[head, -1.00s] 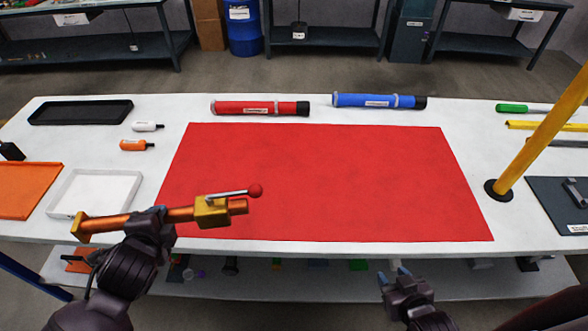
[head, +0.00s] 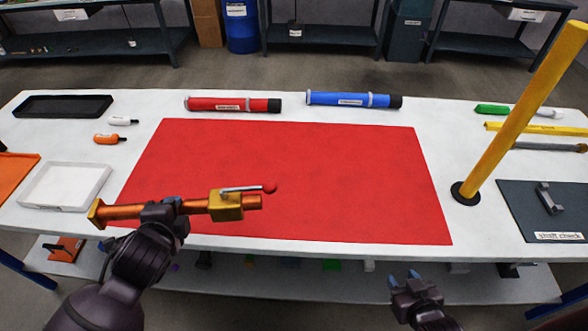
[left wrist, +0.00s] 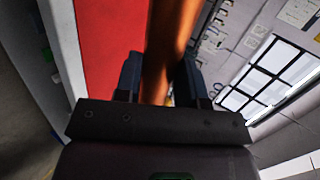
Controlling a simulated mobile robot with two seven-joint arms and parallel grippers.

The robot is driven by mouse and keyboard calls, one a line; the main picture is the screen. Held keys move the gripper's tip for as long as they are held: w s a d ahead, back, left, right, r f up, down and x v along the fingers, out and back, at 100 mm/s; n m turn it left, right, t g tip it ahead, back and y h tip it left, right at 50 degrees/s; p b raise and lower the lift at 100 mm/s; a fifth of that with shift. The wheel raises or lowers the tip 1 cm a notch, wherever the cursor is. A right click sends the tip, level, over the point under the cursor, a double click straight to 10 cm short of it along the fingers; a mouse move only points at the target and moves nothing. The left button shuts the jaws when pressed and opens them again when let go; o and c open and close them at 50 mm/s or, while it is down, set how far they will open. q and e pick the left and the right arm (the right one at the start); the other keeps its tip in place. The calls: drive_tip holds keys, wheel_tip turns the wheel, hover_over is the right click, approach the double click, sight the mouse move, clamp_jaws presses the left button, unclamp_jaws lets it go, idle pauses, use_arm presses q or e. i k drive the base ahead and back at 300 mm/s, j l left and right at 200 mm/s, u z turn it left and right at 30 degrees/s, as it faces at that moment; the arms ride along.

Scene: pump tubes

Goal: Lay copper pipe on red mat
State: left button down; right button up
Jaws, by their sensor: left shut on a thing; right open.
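A copper pipe (head: 192,207) with a brass valve body, a lever and a red knob is held level by my left gripper (head: 165,207). The gripper is shut around the pipe, left of the valve. In the left wrist view the pipe (left wrist: 170,45) passes between the two fingers. The red mat (head: 290,175) lies flat on the white table. The pipe appears over the mat's near left part; in the wrist view the mat (left wrist: 103,50) shows beside it, and the pipe looks raised. My right gripper (head: 412,282) is open and empty, in front of the table's near edge.
Red (head: 232,104) and blue (head: 352,99) tubes lie behind the mat. A yellow post (head: 510,125) stands right of it. A white tray (head: 66,187), black tray (head: 63,106) and orange tray (head: 15,180) are at left. The mat's surface is bare.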

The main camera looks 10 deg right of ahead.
sight(284, 192)
drive_tip(key=l+z, duration=0.15)
drive_tip(key=l, duration=1.6)
drive_tip(key=k, duration=0.1)
